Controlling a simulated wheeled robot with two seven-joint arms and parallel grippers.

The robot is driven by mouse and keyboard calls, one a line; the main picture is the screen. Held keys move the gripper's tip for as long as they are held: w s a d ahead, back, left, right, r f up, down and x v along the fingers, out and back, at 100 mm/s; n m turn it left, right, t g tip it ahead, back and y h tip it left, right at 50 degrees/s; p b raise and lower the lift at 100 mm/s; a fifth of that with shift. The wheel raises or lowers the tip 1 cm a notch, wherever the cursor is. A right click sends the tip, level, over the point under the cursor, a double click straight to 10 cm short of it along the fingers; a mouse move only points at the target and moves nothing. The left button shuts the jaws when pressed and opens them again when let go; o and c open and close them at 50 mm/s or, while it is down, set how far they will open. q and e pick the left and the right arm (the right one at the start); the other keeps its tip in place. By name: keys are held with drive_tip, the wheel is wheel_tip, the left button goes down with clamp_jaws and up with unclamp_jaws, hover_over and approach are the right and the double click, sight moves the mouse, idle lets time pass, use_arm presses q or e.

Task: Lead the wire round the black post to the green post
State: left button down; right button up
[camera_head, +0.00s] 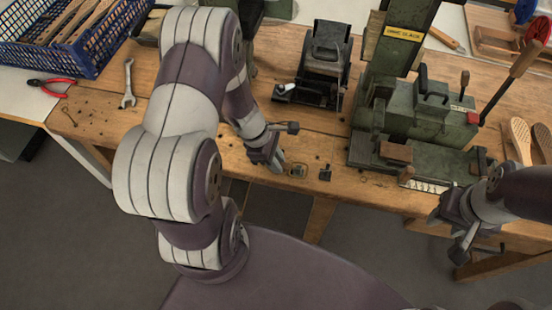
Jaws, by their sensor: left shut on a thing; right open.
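My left gripper (276,160) is low over the front part of the wooden bench, pointing down. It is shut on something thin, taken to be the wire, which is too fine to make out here. Just right of its fingertips is a small olive-green piece (298,171), which may be the green post. Further right stands a small black piece (325,173), which may be the black post. I cannot tell how the wire runs around either. My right gripper (447,228) is open and empty beyond the bench's front edge at the right.
A green machine (420,110) with levers fills the bench's right middle. A black device (323,65) stands behind the small pieces. Left are a blue crate (85,45), red-handled pliers (52,87) and a wrench (128,85). Brush bodies (520,140) lie at right.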

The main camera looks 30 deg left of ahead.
use_arm(q)
drive_tip(key=shift+f+b, duration=0.4)
drive_tip(key=shift+f, duration=0.1)
idle(0.4)
drive_tip(key=c, duration=0.5)
unclamp_jaws()
drive_tip(key=shift+c, duration=0.2)
drive_tip(key=shift+r, duration=0.1)
wheel_tip(320, 180, up, 7)
drive_tip(key=p, duration=0.7)
drive_tip(key=shift+r, duration=0.15)
